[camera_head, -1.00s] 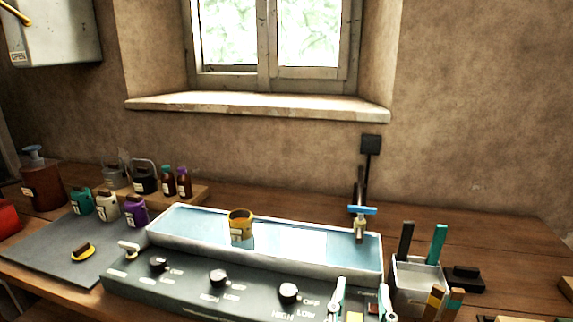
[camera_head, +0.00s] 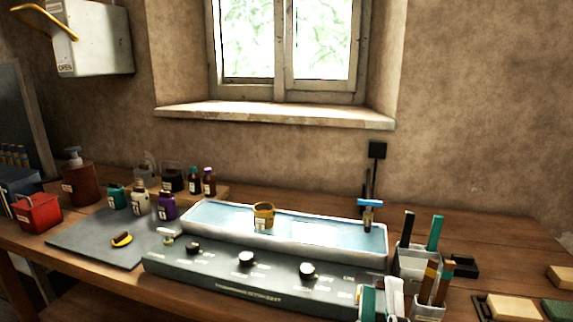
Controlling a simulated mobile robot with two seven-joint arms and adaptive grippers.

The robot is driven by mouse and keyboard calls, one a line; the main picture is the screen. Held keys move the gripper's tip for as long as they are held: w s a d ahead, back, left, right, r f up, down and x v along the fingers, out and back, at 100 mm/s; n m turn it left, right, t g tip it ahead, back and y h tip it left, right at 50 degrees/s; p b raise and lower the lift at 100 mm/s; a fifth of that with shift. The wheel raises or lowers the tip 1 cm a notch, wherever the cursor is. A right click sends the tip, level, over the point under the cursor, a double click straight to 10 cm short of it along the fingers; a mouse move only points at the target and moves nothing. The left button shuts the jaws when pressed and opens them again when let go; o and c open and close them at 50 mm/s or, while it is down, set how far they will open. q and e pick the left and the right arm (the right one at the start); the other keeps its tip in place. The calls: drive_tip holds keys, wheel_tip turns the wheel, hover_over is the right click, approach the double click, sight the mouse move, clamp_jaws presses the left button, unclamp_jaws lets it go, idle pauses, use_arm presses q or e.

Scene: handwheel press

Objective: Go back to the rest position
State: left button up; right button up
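My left gripper is not in view. A long white-rimmed water bath (camera_head: 340,256) lies behind the panel, with a yellow labelled jar (camera_head: 263,217) standing in it.
Wooden blocks (camera_head: 513,307) lie at far right. Several bottles (camera_head: 167,206), a grey mat (camera_head: 95,243) and a red box (camera_head: 38,213) are on the left. A cabinet (camera_head: 93,45) hangs above.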

drive_tip(key=a+f+n+g+y, duration=0.3)
drive_tip(key=f+n+y, duration=0.3)
drive_tip(key=f+n, duration=0.45)
drive_tip(key=a+f+n+g+y, duration=0.2)
drive_tip(key=f+n+y, duration=0.3)
drive_tip(key=f+n, duration=0.5)
drive_tip(key=s+d+f+n+g+h, duration=0.1)
drive_tip(key=s+d+f+n+g, duration=0.1)
drive_tip(key=f, duration=0.6)
drive_tip(key=s+d+f+n+g+h, duration=0.1)
drive_tip(key=s+d+f+n+g, duration=0.2)
drive_tip(key=f, duration=0.5)
drive_tip(key=s+d+f+n+g+h, duration=0.1)
drive_tip(key=s+d+f+n+g, duration=0.2)
drive_tip(key=d+f, duration=0.3)
wheel_tip(320, 180, down, 2)
drive_tip(key=shift+s+n+p, duration=0.45)
drive_tip(key=shift+s+n, duration=0.05)
drive_tip(key=shift+n, duration=0.25)
